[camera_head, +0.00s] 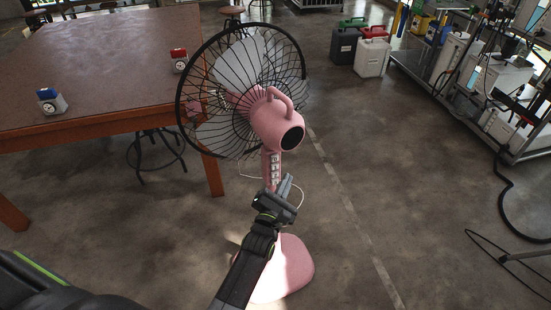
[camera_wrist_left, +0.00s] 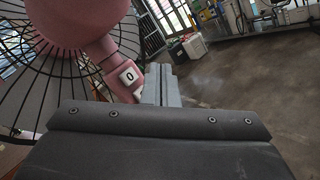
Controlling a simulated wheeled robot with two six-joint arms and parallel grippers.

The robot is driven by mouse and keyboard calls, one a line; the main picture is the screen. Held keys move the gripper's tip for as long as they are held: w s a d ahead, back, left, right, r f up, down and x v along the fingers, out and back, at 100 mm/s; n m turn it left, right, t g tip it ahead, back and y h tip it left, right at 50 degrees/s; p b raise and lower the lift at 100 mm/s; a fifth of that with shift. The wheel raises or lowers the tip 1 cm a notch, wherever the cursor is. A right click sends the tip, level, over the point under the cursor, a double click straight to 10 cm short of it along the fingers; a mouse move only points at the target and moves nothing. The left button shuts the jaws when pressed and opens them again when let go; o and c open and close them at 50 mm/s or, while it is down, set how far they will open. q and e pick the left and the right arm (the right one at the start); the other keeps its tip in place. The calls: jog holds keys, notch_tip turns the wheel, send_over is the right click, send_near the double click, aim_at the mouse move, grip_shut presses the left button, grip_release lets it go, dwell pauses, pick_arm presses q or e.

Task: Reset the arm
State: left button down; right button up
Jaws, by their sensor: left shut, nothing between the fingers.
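My left gripper (camera_head: 287,186) is shut and empty, just in front of the neck of a pink standing fan (camera_head: 276,125). Its closed fingers also show in the left wrist view (camera_wrist_left: 161,84), beside a white button marked 0 (camera_wrist_left: 129,76) on the fan's neck. I cannot tell whether the fingertips touch the neck. The fan has a black wire cage, a column of pale buttons (camera_head: 275,170) and a pink base (camera_head: 290,270). My forearm and gripper hide part of the fan's stem and base. My right gripper is not in view.
A large brown table (camera_head: 90,60) stands at the left, with a blue clock-like device (camera_head: 51,101) and a red one (camera_head: 179,60) on it. A stool (camera_head: 155,155) is under its edge. Jerrycans (camera_head: 371,57) and a loaded metal rack (camera_head: 470,90) stand back right.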

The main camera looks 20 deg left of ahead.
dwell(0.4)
pick_arm(q)
jog(key=s+a+f+m+g, duration=0.25)
jog(key=s+f+m, duration=0.3)
jog(key=f, duration=0.45)
jog(key=s+a+f+m+g, duration=0.2)
jog(key=s+f+m+g, duration=0.2)
jog(key=s+f, duration=0.5)
jog(key=s+a+f+m+g, duration=0.25)
jog(key=s+f+m, duration=0.2)
jog(key=f, duration=0.75)
jog(key=s+a+f+m+g, duration=0.2)
jog(key=s+f+m+g, duration=0.1)
jog(key=s, duration=0.7)
jog(key=s+a+f+m+g+y, duration=0.1)
jog(key=s+a+f+m+g, duration=0.1)
jog(key=s+f+m, duration=0.4)
jog(key=s+a+f+m+g, duration=0.2)
jog(key=s+f+m+g, duration=0.2)
jog(key=s, duration=1)
jog(key=shift+s+a+f+m, duration=0.25)
jog(key=shift+s+a+m, duration=0.1)
jog(key=shift+a+m, duration=0.05)
